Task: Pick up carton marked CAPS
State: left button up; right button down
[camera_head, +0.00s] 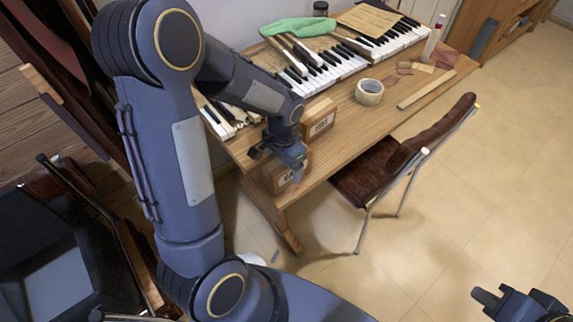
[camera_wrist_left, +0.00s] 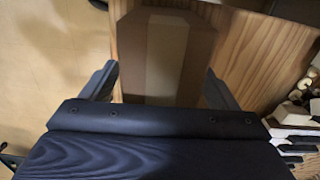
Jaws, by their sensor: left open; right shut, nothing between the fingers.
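Two small brown cartons with white labels are at the near left end of the wooden desk. The rear carton (camera_head: 320,118) has a label too small to read surely. The front carton (camera_head: 269,178) is partly hidden by my left gripper (camera_head: 279,158), and its label is mostly covered, so I cannot tell which is marked CAPS. In the left wrist view a brown carton (camera_wrist_left: 165,50) with a paler tape band lies between the open fingers of my left gripper (camera_wrist_left: 160,72). Contact is not clear. My right gripper (camera_head: 512,300) is shut and empty over the floor.
The desk (camera_head: 350,135) carries piano keys (camera_head: 335,66), a green cloth (camera_head: 298,27), a tape roll (camera_head: 369,92), a wood strip (camera_head: 427,88) and a bottle (camera_head: 433,38). A brown chair (camera_head: 385,170) stands at its front edge. The floor at right is clear.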

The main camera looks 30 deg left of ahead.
pick_arm(q)
notch_tip(320, 180, down, 2)
jog(key=shift+f, duration=0.1)
jog(key=c, duration=1.2)
